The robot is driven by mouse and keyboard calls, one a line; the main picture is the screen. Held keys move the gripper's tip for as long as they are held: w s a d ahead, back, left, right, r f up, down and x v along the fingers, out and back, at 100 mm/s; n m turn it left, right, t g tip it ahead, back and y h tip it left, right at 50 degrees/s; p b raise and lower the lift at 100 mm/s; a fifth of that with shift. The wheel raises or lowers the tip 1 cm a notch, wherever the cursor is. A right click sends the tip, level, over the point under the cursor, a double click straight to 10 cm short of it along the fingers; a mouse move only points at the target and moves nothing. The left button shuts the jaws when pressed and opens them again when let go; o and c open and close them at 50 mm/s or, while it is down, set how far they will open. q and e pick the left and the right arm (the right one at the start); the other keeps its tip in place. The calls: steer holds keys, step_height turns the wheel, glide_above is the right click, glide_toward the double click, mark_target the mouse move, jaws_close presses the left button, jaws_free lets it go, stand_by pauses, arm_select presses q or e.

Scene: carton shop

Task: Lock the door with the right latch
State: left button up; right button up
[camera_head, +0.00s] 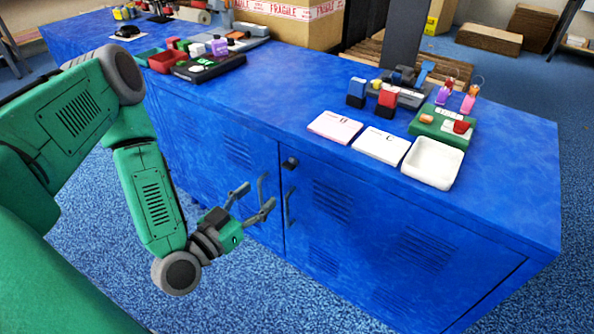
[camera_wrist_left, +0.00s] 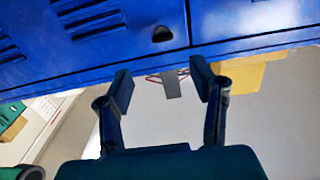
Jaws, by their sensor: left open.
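The blue cabinet's right door (camera_head: 385,235) appears shut, its front lying flush in the cabinet face. A small dark latch knob (camera_head: 290,162) sits at its upper left corner, above a dark vertical handle (camera_head: 288,207). My left gripper (camera_head: 258,197) is open and empty, in front of the cabinet near the seam left of the handle, and lower than the knob. In the left wrist view its two fingers (camera_wrist_left: 162,85) are spread apart, with blue cabinet panels beyond them. A dark rounded fitting (camera_wrist_left: 162,34) shows on a panel there; I cannot tell which fitting it is. My right gripper is out of view.
The blue cabinet top (camera_head: 290,90) carries two cards, a white tray (camera_head: 432,163), small red and blue blocks and a black tray (camera_head: 208,66). Cartons (camera_head: 290,22) stand behind. The blue floor (camera_head: 270,290) before the doors is clear.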

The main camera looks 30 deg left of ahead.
mark_target(287, 165)
arm_select(q)
steer(key=w+b, duration=0.1)
steer(key=w, duration=0.4)
steer(key=w+b, duration=0.1)
steer(key=w, duration=0.5)
steer(key=shift+f+b, duration=0.2)
steer(key=shift+b, duration=0.15)
steer(key=shift+w+d+r, duration=0.15)
steer(key=shift+w+d, duration=0.2)
steer(key=shift+w, duration=0.05)
steer(key=shift+a, duration=0.15)
jaws_close()
